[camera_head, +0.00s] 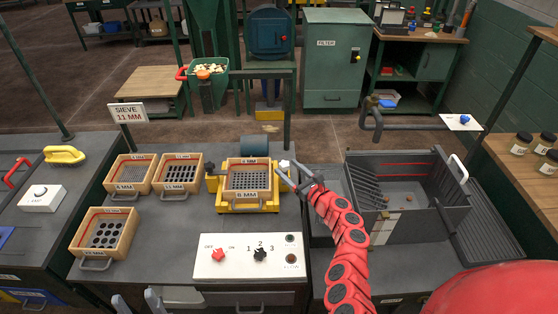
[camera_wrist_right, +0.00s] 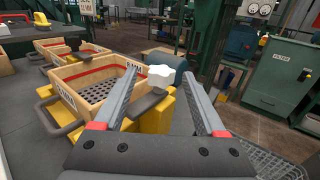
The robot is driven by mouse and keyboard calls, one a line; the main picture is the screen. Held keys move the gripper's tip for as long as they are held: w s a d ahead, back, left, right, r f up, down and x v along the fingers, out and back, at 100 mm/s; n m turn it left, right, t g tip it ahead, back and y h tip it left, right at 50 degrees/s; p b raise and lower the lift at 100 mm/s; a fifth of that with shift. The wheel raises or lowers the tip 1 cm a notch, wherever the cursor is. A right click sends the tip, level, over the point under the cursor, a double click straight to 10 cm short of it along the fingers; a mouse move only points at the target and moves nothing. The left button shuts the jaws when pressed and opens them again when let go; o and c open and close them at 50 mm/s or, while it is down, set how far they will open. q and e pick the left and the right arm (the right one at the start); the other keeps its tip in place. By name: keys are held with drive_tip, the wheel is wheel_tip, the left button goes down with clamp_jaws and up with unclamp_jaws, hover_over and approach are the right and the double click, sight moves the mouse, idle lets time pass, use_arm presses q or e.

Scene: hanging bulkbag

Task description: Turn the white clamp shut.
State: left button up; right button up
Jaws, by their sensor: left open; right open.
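The white clamp (camera_head: 284,164) is a white knob on a dark lever at the right side of the yellow sieve holder (camera_head: 222,204). In the right wrist view the white clamp (camera_wrist_right: 160,77) sits between and beyond my finger tips. I cannot tell whether a finger touches the knob. My left gripper (camera_head: 137,302) is open and empty at the bottom edge.
Several wooden sieves (camera_head: 104,232) lie left of the holder. A control panel (camera_head: 249,257) with red and black knobs is in front. A dark bin (camera_head: 407,196) stands to the right. A dark motor (camera_head: 254,146) and a green post are just behind the holder.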

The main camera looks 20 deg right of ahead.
sight(281, 162)
drive_tip(key=b+x, duration=0.1)
drive_tip(key=x, duration=0.2)
drive_tip(key=shift+w+a+f+b, duration=0.15)
drive_tip(key=shift+w+f+b, duration=0.05)
drive_tip(key=shift+w+b, duration=0.2)
drive_tip(key=shift+b+x, duration=0.45)
drive_tip(key=shift+x, duration=0.55)
drive_tip(key=shift+r, duration=0.2)
clamp_jaws()
